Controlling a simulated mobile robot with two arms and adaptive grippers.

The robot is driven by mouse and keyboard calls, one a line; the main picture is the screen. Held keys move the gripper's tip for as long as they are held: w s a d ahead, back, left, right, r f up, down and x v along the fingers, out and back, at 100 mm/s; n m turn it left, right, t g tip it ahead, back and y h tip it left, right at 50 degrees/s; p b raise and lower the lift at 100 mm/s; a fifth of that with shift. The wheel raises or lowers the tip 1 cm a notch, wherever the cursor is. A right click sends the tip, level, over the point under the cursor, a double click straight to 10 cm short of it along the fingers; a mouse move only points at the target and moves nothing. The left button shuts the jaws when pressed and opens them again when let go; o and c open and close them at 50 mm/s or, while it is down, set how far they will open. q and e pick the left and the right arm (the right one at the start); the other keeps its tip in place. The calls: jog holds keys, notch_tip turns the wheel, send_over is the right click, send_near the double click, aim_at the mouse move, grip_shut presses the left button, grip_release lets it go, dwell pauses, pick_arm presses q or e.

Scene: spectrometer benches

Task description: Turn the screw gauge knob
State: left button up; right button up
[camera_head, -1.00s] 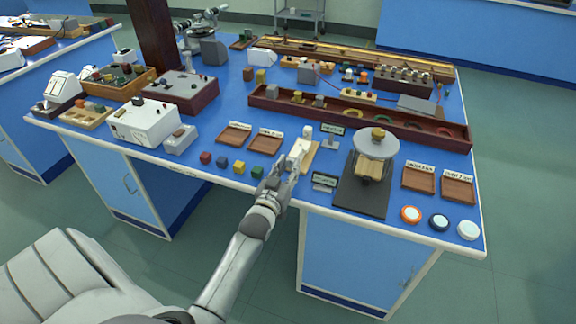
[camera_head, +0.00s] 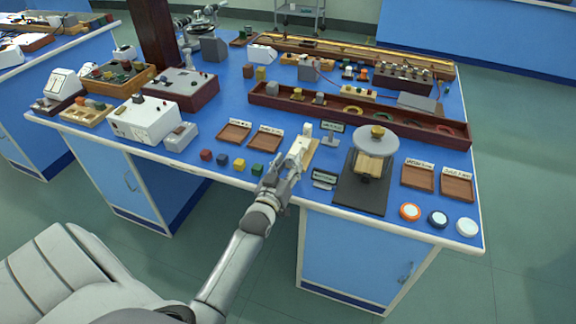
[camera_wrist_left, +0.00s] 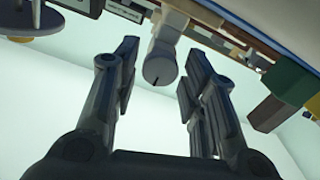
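The screw gauge (camera_head: 300,146) is a pale grey-white device on a light wooden base near the front edge of the blue bench. My left gripper (camera_head: 283,170) is at the near end of the gauge. In the left wrist view, its two dark fingers (camera_wrist_left: 155,88) are apart, with the knob between and just beyond their tips. There is a visible gap on both sides of the knob. My right gripper is not in view.
Small coloured cubes (camera_head: 239,166) lie left of my gripper. A small label stand (camera_head: 324,179) and a dark plate with a round-topped apparatus (camera_head: 376,144) stand to the right. Wooden trays (camera_head: 265,142) lie behind the cubes. The floor before the bench is clear.

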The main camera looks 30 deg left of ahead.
pick_arm(q)
jog(key=shift+o, duration=0.5)
jog(key=shift+s, duration=0.1)
jog(key=shift+s+d, duration=0.15)
jog(key=shift+s, duration=0.2)
jog(key=v, duration=1.1)
jog(key=shift+f, duration=0.1)
